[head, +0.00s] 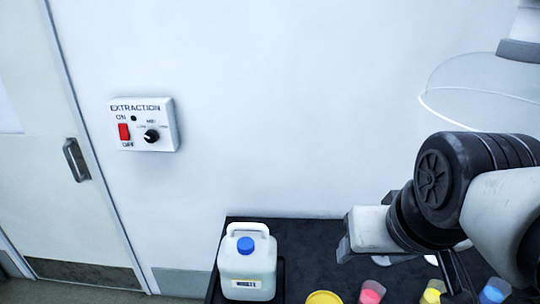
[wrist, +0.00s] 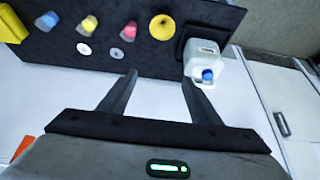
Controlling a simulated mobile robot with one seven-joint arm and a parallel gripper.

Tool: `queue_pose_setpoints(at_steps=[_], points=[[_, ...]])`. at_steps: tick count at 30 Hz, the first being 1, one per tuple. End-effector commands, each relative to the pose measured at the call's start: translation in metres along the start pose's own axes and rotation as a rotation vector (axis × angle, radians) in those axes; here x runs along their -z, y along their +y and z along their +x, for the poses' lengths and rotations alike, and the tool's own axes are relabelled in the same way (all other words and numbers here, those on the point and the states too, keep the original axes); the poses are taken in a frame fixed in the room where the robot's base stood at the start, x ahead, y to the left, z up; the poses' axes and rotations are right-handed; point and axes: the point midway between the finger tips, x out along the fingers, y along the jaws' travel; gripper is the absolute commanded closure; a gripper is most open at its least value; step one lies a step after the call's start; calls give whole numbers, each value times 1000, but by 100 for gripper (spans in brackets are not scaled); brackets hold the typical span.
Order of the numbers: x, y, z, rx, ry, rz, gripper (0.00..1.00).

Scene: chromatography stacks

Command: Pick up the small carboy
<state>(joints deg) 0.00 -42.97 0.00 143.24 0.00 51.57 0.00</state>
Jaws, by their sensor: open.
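The small carboy (head: 247,264) is a white jug with a blue cap, a top handle and a label. It stands upright at the left end of the dark bench top (head: 305,236), close to the wall. It also shows in the wrist view (wrist: 204,58), at the upper right, beyond my right-hand finger. My gripper (wrist: 158,82) is open, with nothing between its fingers. In the head view my gripper (head: 345,245) is to the right of the carboy and apart from it.
A yellow round item (head: 323,297) and several colored vessels, including a pink one (head: 372,292), stand right of the carboy. An extraction control box (head: 142,124) is on the wall. A door (head: 60,150) is at left. A clear hood (head: 485,85) hangs at upper right.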

Motion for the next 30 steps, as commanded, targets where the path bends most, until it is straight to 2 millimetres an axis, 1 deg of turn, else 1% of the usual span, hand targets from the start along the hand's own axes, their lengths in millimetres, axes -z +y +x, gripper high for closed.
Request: queue_pose_setpoints(at_steps=[8,9,11,13,14,17,18,20,21,23,24,26,27,29,30], points=[[0,0,0,0,0,0,42],[0,0,0,0,0,-1,49],[3,-1,0,1,-2,-13,59],[11,-4,3,6,-13,-54,71],[17,-6,4,8,-19,-85,73],[47,-19,13,23,-52,-235,73],[63,-27,20,32,-67,-314,73],[87,-41,32,46,-91,-443,73],[102,-52,42,57,-104,-531,73],[124,-70,58,75,-125,-660,73],[137,-84,71,87,-139,-746,73],[155,-105,93,107,-158,-876,73],[166,-120,108,121,-170,-961,73],[178,-144,132,142,-185,-1086,73],[185,-160,148,157,-195,-1165,73]])
